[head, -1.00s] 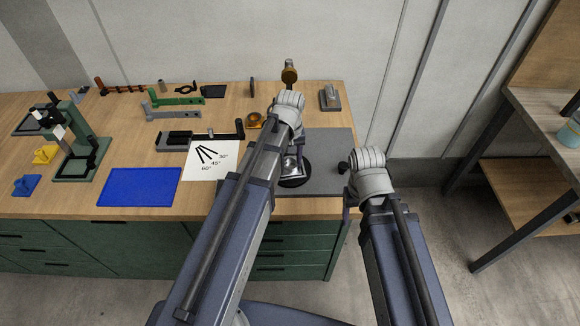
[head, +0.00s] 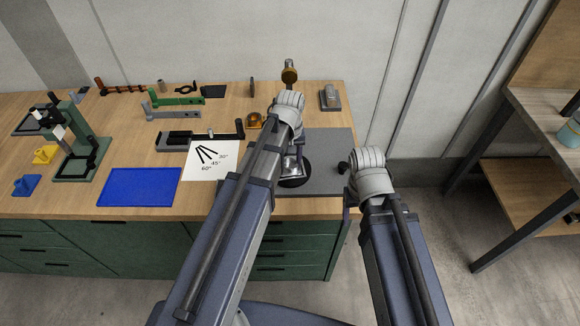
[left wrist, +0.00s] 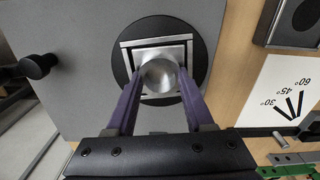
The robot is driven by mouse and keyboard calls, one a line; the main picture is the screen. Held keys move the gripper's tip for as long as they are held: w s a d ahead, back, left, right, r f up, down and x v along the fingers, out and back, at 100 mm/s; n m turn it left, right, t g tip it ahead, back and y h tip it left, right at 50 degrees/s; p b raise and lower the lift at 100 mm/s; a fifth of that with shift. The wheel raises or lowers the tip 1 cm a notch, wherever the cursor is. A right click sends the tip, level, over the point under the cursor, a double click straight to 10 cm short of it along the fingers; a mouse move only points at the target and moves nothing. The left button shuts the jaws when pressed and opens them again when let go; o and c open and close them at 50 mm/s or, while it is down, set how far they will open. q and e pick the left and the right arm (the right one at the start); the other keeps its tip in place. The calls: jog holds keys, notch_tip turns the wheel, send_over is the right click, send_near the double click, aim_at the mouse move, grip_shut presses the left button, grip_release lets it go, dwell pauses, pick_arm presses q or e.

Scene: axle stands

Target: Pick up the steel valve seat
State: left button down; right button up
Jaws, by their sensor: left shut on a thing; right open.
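The steel valve seat (left wrist: 158,75) is a round, shiny piece in the middle of the left wrist view. It sits within a square steel holder (left wrist: 128,48) on a black round base (left wrist: 194,36). My left gripper (left wrist: 159,82) is shut on the valve seat, with a purple finger on each side of it. In the head view my left gripper (head: 291,160) points down over the black base (head: 296,183) and mostly hides the seat. I cannot tell whether the seat touches the holder. My right gripper (head: 347,197) is open beside the bench's right edge, mostly hidden by its wrist.
The base stands on a grey plate (head: 325,150) with a black knob (head: 343,167) at its right. Tools line the back. A wooden shelf unit (head: 540,180) stands right.

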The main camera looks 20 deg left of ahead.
pick_arm(q)
jog(key=shift+r, duration=0.15)
notch_tip(320, 180, up, 6)
jog(key=p, duration=0.6)
jog(key=shift+r+p, duration=0.15)
jog(key=shift+p, duration=0.15)
